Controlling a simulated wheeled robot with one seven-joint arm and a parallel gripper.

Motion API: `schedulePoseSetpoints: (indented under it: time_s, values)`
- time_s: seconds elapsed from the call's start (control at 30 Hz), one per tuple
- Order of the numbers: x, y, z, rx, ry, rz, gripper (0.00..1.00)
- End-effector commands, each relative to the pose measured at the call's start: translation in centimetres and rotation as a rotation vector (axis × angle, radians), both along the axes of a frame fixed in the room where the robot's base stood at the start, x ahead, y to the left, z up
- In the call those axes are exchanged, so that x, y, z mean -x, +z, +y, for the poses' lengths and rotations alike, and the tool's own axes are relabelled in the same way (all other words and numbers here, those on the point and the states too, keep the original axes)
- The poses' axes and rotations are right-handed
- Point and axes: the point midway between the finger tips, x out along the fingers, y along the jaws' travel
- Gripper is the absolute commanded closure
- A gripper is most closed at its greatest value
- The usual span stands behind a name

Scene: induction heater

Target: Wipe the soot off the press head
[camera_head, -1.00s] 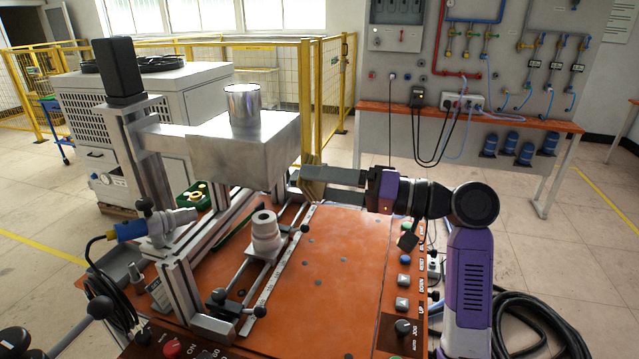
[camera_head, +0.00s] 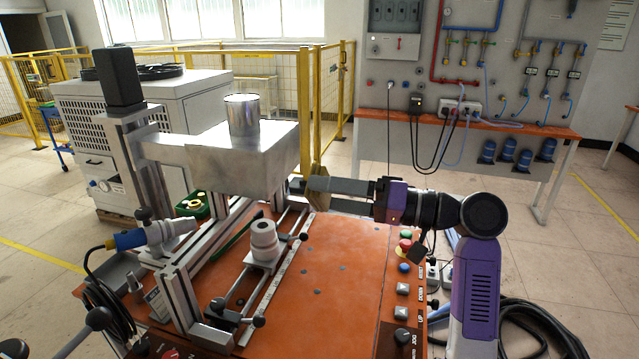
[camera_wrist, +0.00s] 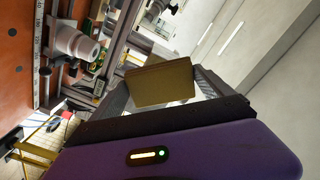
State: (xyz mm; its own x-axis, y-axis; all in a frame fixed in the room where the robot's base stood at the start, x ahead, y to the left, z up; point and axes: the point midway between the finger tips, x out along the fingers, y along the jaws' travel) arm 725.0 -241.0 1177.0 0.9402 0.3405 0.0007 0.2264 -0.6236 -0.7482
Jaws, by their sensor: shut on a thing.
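The press head (camera_head: 238,158) is a silver metal block with a cylinder (camera_head: 242,114) on top, held by an upright frame at the left of the orange table. My gripper (camera_head: 322,188) is shut on a tan wiping pad (camera_head: 317,177), just right of the press head's right end. The pad also shows in the wrist view (camera_wrist: 160,84), tilted, with bright metal behind it. I cannot tell whether the pad touches the press head. I cannot make out soot on the faces in view.
A grey stepped workpiece (camera_head: 264,243) stands below the press head on the orange table (camera_head: 335,290). Rails and clamp knobs surround it. A green tray (camera_head: 190,206) lies behind the frame. Control buttons (camera_head: 403,267) line the table's right edge.

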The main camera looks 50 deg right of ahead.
Motion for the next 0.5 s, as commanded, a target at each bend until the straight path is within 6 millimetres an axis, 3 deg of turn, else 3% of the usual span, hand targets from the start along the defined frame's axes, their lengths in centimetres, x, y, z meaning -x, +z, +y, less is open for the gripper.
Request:
schedulePoseSetpoints:
  time_s: [0.5]
  values:
    - [-4.8,0.0,1.8,0.0,0.003,0.0,0.48]
